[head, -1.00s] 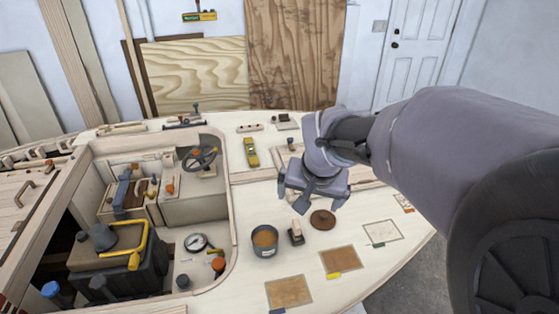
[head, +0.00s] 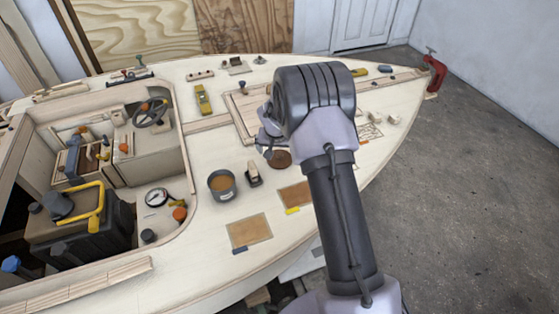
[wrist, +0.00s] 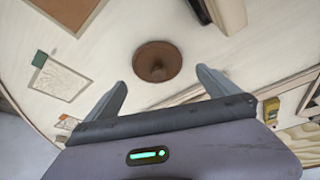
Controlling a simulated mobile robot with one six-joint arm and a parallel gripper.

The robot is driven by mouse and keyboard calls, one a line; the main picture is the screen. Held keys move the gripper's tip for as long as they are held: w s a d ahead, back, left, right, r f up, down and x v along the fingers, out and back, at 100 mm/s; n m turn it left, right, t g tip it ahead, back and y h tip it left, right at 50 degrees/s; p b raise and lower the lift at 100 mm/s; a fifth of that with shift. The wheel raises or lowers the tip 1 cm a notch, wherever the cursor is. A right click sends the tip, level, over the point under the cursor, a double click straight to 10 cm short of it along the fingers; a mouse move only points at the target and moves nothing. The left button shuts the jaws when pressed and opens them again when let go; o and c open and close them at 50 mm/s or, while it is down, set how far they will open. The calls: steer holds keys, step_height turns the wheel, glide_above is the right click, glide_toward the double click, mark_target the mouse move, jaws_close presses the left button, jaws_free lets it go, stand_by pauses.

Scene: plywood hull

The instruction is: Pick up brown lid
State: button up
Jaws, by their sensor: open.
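The brown lid (head: 281,159) is a round brown disc lying flat on the pale plywood deck. In the wrist view the lid (wrist: 157,61) shows whole, with a small knob at its middle. My gripper (wrist: 162,85) is open and empty, its two fingers apart with the lid just beyond and between their tips. In the head view my gripper (head: 266,147) is beside the lid at its upper left, partly hidden by my own arm. How high it is above the deck I cannot tell exactly.
A wooden-handled block or brush (head: 254,175) stands close left of the lid. A grey can with brown contents (head: 221,185) is further left. Brown sheets (head: 294,195) lie in front. A yellow level (head: 203,99) lies behind, and an open cockpit (head: 150,185) is at left.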

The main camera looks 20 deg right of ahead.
mark_target(280, 154)
steer(key=b+x, duration=0.1)
steer(key=x, duration=0.4)
steer(key=shift+d, duration=0.2)
steer(key=shift+r, duration=0.1)
steer(key=shift+c, duration=0.4)
steer(key=c, duration=1)
steer(key=shift+r, duration=0.1)
steer(key=shift+c, duration=0.2)
